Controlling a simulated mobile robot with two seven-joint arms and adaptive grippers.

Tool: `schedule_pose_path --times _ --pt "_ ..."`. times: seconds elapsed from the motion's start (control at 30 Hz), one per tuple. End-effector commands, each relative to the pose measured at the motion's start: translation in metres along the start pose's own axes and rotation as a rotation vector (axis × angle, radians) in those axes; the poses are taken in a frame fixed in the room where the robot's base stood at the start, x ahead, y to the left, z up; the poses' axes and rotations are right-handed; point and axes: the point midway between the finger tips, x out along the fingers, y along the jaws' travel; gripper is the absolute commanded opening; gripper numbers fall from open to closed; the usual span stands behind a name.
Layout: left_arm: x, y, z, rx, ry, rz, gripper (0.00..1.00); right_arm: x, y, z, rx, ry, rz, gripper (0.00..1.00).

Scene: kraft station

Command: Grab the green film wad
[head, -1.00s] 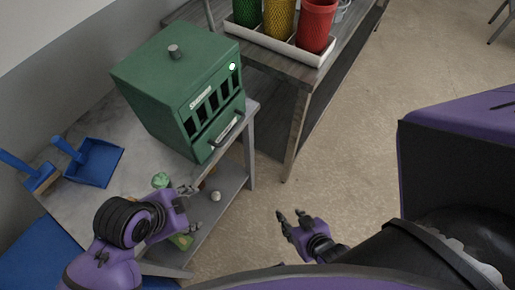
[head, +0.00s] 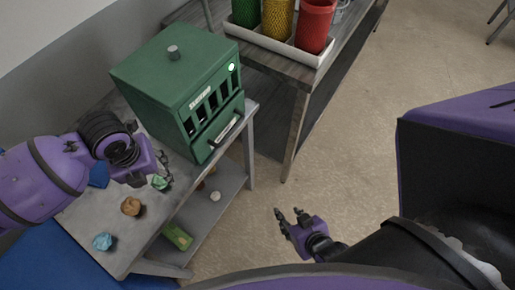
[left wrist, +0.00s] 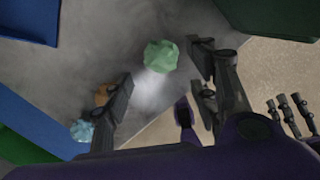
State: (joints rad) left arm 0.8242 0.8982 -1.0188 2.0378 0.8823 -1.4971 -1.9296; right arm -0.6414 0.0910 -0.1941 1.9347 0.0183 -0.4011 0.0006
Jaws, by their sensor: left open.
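The green film wad (head: 160,182) is a small crumpled ball on the grey table, near its front edge below the green box. In the left wrist view the wad (left wrist: 160,56) lies ahead of and between the two spread fingers, with no visible contact. My left gripper (head: 152,178) is open beside the wad; its fingers (left wrist: 161,75) also show in the left wrist view. My right gripper (head: 287,212) is open and empty, out over the floor right of the table.
A brown wad (head: 131,206) and a light blue wad (head: 103,242) lie on the table nearer me. The green slotted box (head: 175,85) stands just behind. The lower shelf (head: 215,200) holds a green-yellow item (head: 177,237) and a pale ball (head: 215,196).

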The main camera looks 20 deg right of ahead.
Motion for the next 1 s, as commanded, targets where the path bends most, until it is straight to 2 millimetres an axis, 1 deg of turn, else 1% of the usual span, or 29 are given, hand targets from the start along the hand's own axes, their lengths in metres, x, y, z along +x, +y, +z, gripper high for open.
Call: schedule_pose_path --times 0.03,0.13,0.3,0.4,0.6,0.83,1.0 --pt "0.005 0.0 0.001 -0.003 0.0 0.0 0.54 0.001 0.0 -0.004 -0.001 0.007 -0.001 0.38" --pt "0.02 0.001 0.005 -0.004 -0.001 0.0 0.54 0.0 0.0 -0.007 -0.001 0.012 -0.001 0.38" --pt "0.042 0.001 0.006 -0.003 -0.003 -0.001 0.54 0.0 -0.001 -0.007 -0.001 0.012 -0.002 0.38" --pt "0.046 0.001 0.007 -0.002 -0.004 -0.001 0.54 0.001 0.0 -0.006 -0.002 0.01 -0.002 0.38" --pt "0.047 0.002 0.007 -0.002 -0.005 -0.001 0.54 0.001 0.0 -0.004 -0.004 0.006 -0.002 0.38" --pt "0.046 0.002 0.007 -0.002 -0.005 -0.001 0.24 0.001 0.0 -0.004 -0.004 0.005 -0.002 0.38" --pt "0.046 0.002 0.007 -0.002 -0.005 -0.001 0.24 0.001 0.0 -0.004 -0.004 0.006 -0.003 0.38"
